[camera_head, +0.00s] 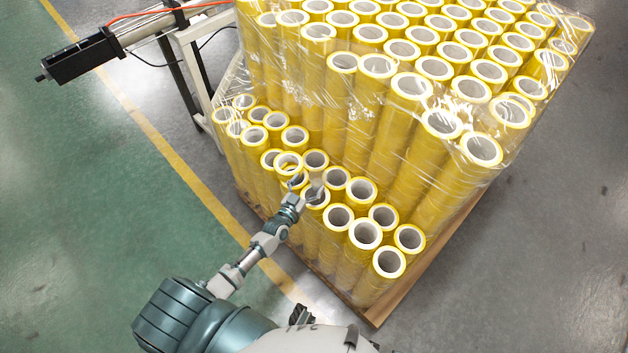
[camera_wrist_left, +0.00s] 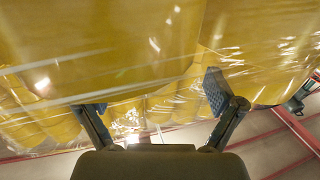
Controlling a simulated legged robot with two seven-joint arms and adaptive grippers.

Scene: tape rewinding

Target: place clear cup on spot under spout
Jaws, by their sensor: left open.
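No clear cup and no spout show in either view. My left gripper (camera_head: 306,187) is open at the near left of a stack of yellow tape rolls (camera_head: 365,234), close to the white-cored tops of the lower rolls. In the left wrist view, my left gripper (camera_wrist_left: 155,104) has its two fingers spread apart. Large yellow surfaces under clear wrap (camera_wrist_left: 110,45) fill the space ahead of it. I cannot tell whether a finger touches a roll. I cannot make out my right gripper.
The rolls stand on a brown pallet (camera_head: 410,290), with a taller wrapped block (camera_head: 400,100) behind the lower rolls. A light frame (camera_head: 195,75) with a black actuator (camera_head: 82,57) stands at the back left. Green floor (camera_head: 100,190) with a yellow line lies open to the left.

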